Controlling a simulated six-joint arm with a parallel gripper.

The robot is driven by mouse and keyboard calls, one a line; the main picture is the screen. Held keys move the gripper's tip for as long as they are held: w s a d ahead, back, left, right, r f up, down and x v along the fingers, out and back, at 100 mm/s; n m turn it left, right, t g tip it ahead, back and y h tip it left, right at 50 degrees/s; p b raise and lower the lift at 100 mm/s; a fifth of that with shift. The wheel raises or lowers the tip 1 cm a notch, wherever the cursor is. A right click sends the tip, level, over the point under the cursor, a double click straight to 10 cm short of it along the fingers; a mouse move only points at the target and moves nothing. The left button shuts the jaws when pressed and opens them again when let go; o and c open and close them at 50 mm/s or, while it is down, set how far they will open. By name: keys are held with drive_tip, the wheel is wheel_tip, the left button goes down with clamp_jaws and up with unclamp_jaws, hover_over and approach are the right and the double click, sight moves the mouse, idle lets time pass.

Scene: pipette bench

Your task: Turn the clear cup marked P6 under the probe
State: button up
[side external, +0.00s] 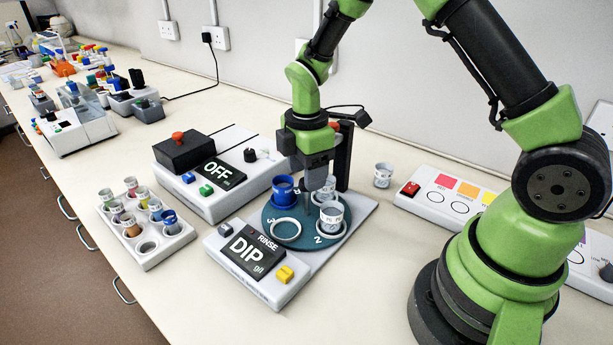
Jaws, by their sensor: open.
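A teal turntable (273,221) with numbered ring seats sits on the dip unit (300,265), whose display (250,255) reads DIP. A clear cup (331,216) with small dark lettering stands at its front right, near the number 2. Another clear cup (325,192) stands behind it, close to my gripper. I cannot read which is P6. A blue cup (283,190) stands at the back left; the front left ring (286,230) is empty. My gripper (312,180) is open, pointing down over the back of the turntable. The probe is not clearly visible behind it.
A black post (344,158) rises behind the turntable. A loose clear cup (383,175) stands on the bench to the right. A unit reading OFF (217,174) and a rack of cups (148,248) stand to the left. A panel with coloured squares (440,198) lies right. The front bench is clear.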

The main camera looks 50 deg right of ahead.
drive_tip(key=shift+f, duration=0.95)
clamp_jaws()
drive_tip(key=shift+n, duration=1.5)
unclamp_jaws()
wheel_tip(320, 180, up, 10)
